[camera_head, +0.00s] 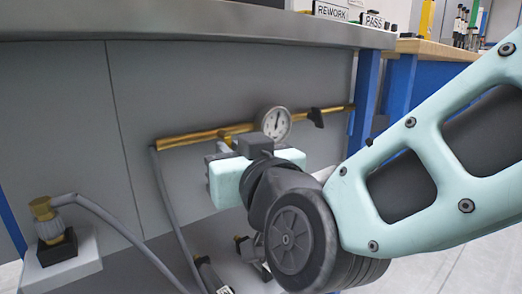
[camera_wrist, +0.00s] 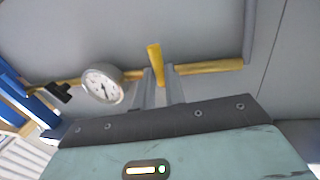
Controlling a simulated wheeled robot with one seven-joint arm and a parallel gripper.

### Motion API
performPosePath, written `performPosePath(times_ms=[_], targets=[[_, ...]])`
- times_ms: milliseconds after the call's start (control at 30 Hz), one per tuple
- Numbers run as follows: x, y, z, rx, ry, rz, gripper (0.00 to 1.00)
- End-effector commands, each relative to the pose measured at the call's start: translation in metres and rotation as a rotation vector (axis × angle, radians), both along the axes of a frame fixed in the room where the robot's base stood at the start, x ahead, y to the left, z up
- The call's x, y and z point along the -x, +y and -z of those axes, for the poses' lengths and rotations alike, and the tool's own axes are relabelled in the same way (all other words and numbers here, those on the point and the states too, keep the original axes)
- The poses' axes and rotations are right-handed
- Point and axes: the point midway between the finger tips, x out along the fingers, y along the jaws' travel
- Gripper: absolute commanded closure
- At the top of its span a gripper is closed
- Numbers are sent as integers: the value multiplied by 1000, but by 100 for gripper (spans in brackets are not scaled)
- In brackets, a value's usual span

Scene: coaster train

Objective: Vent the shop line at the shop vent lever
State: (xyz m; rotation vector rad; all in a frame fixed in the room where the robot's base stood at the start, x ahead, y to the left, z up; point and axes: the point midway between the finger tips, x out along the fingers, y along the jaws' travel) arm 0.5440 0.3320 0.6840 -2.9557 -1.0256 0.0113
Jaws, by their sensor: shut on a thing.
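A brass pipe (camera_head: 180,140) runs along the grey panel under the bench, and it also shows in the wrist view (camera_wrist: 215,68). A short yellow lever (camera_wrist: 153,52) stands out from the pipe. In the wrist view my gripper (camera_wrist: 161,82) has its two grey fingers close on either side of the lever's lower part, shut on it. In the head view my gripper (camera_head: 226,148) is at the pipe, left of the gauge, and its body hides most of the lever. A round white gauge (camera_head: 275,123) sits on the pipe; it also shows in the wrist view (camera_wrist: 102,84).
A black handle (camera_head: 316,117) is on the pipe right of the gauge. A grey hose (camera_head: 166,205) hangs from the pipe's left end. A brass fitting (camera_head: 44,210) with a hose stands on a white bracket at left. The bench edge (camera_head: 200,24) overhangs above.

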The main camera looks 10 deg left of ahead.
Motion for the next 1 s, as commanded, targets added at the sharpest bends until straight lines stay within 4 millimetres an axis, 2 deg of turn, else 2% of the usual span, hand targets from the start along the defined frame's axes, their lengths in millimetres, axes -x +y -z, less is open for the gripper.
performPosePath(times_ms=[367,1000], targets=[[2,1,-3,-131,155,2,100],[7,6,-8,-525,614,2,100]])
